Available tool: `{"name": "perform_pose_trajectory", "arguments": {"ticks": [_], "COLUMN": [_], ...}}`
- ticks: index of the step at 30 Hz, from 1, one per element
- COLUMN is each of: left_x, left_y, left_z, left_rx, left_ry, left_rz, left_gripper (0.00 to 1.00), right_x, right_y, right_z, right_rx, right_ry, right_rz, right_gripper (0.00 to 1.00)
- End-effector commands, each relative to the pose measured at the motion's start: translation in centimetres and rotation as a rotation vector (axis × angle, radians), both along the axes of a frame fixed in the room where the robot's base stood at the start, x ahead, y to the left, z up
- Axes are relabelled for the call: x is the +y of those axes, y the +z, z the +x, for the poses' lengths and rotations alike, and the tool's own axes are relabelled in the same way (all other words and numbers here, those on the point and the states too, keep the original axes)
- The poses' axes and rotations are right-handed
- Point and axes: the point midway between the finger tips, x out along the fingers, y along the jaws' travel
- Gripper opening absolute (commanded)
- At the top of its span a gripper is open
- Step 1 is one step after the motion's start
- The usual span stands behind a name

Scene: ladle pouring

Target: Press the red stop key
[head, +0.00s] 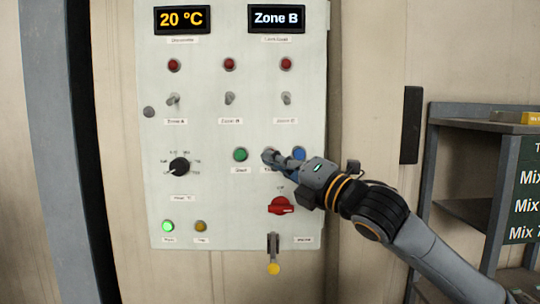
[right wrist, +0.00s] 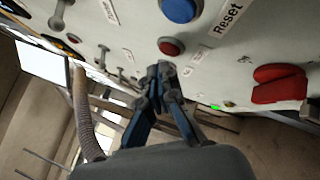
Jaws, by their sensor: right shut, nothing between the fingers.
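The red stop key (right wrist: 171,46) shows in the right wrist view as a round red button on the panel, between the blue key and my fingertips. In the head view my fingers cover it, in the row between the green and blue keys. My right gripper (head: 269,156) is shut and empty, its tips at the panel face over the stop key's spot. In the right wrist view the closed fingertips (right wrist: 160,70) are just beside the red key. I cannot tell whether they touch it. My left gripper is not in view.
A green key (head: 240,154) is left of my fingertips and a blue key (head: 299,153) is right. A red rotary switch (head: 281,206) is below my gripper. A black dial (head: 180,166) sits on the panel's left. A shelf (head: 470,125) stands at right.

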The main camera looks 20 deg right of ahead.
Motion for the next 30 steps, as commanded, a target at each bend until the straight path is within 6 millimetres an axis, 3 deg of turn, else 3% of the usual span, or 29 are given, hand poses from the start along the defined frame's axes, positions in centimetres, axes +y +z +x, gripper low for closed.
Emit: {"name": "perform_pose_trajectory", "arguments": {"ticks": [22, 30], "left_x": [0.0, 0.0], "left_y": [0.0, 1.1], "left_z": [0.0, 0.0], "left_rx": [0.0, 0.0], "left_ry": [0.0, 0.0], "left_rz": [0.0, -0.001], "left_gripper": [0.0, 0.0], "right_x": [0.0, -0.2], "right_y": [0.0, 0.2], "right_z": [0.0, 0.6], "right_rx": [0.0, 0.002], "right_ry": [0.0, -0.001], "right_rz": [0.0, -0.001], "right_gripper": [0.0, 0.0]}}
